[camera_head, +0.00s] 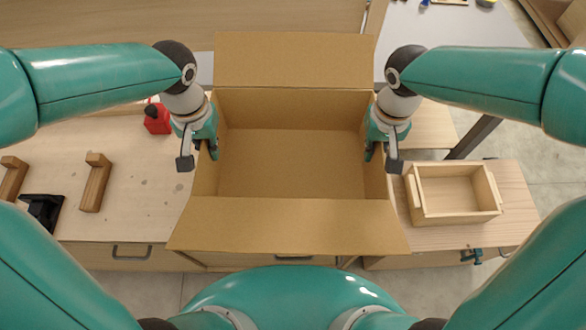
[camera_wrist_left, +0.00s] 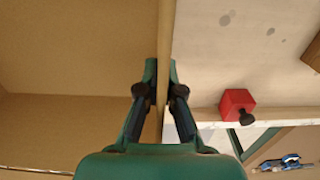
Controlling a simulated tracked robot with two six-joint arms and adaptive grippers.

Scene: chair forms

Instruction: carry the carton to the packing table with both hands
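The carton (camera_head: 290,165) is an open, empty cardboard box in the middle of the head view, with its near and far flaps folded outward. My left gripper (camera_head: 208,150) is at the carton's left wall. In the left wrist view the left gripper (camera_wrist_left: 162,95) has its fingers on both sides of the carton wall (camera_wrist_left: 165,45), closed against it. My right gripper (camera_head: 377,150) is at the carton's right wall in the same pose; its fingertips are partly hidden by the wall. The carton looks level and in front of me, above the bench edge. I cannot tell which surface is the packing table.
A wooden tray (camera_head: 455,195) stands on the right bench. A grey-white table (camera_head: 440,35) is at the back right. Floor shows between.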

